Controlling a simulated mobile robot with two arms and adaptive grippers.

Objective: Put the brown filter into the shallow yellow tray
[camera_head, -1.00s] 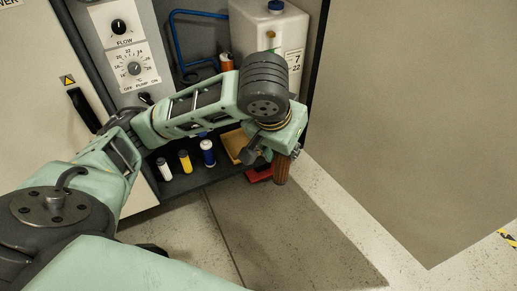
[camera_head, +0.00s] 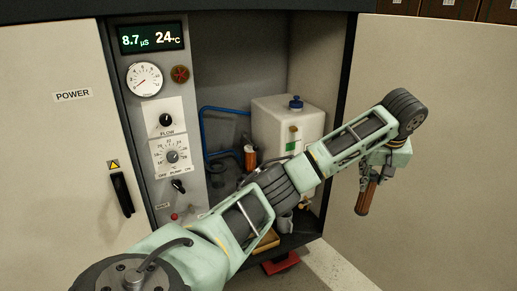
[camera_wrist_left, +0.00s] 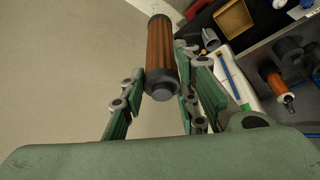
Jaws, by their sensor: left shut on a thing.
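The brown filter (camera_head: 366,198) is a ribbed cylinder with dark end caps. My left gripper (camera_head: 371,174) is shut on its upper end, and it hangs almost upright, slightly tilted, in front of the open right cabinet door. In the left wrist view the filter (camera_wrist_left: 160,48) stands out between the fingers of the gripper (camera_wrist_left: 158,88). The shallow yellow tray (camera_head: 265,243) is low in the cabinet, partly hidden behind my left arm. It also shows in the left wrist view (camera_wrist_left: 234,20), right of the filter and apart from it. My right gripper is not in view.
The cabinet holds a white canister (camera_head: 307,123) with a blue cap, a blue hose (camera_head: 203,135) and another brown cylinder (camera_head: 250,158). A red object (camera_head: 281,263) lies below the tray. The right door (camera_head: 450,150) stands open. A grey cup (camera_wrist_left: 211,40) is near the tray.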

